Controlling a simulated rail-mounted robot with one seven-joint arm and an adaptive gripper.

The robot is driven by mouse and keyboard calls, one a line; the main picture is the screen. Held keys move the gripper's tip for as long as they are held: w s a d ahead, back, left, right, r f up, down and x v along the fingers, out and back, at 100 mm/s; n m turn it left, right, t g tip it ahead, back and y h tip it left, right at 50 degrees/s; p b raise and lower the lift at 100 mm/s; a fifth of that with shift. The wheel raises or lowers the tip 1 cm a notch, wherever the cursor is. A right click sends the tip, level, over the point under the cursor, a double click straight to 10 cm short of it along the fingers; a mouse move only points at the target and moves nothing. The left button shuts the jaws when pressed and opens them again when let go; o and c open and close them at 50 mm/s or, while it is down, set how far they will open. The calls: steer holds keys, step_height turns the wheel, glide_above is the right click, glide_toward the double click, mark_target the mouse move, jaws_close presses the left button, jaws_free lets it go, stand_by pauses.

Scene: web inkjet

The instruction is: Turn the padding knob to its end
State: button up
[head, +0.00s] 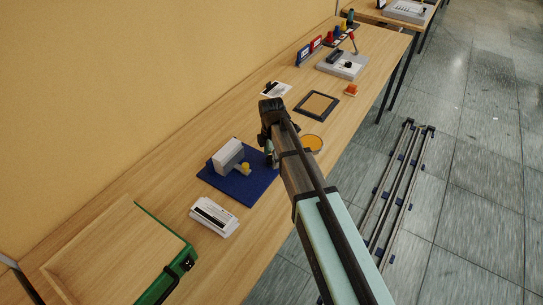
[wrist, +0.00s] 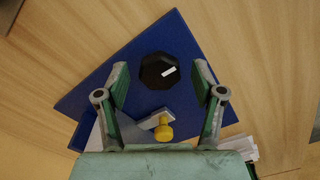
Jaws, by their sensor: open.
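The black knob (wrist: 159,71) with a white pointer mark sits on a blue base (wrist: 95,88). In the wrist view it lies between the two fingers of my gripper (wrist: 160,82), which are open with a gap on both sides of it. The pointer mark is toward the right and slightly up. In the head view my gripper (head: 268,150) is over the right part of the blue base (head: 232,192), and my arm hides the knob. A grey block (head: 228,155) with a yellow button-like part (head: 245,167) stands on the same base.
A white labelled box (head: 214,217) lies in front of the base. A green-edged wooden tray (head: 160,228) is at the near left. Behind are a black-framed panel (head: 317,105), a yellow disc (head: 312,143) and a grey device (head: 342,65). A rail (head: 400,190) runs along the floor.

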steer(key=c, duration=1.1)
steer(key=shift+c, duration=0.2)
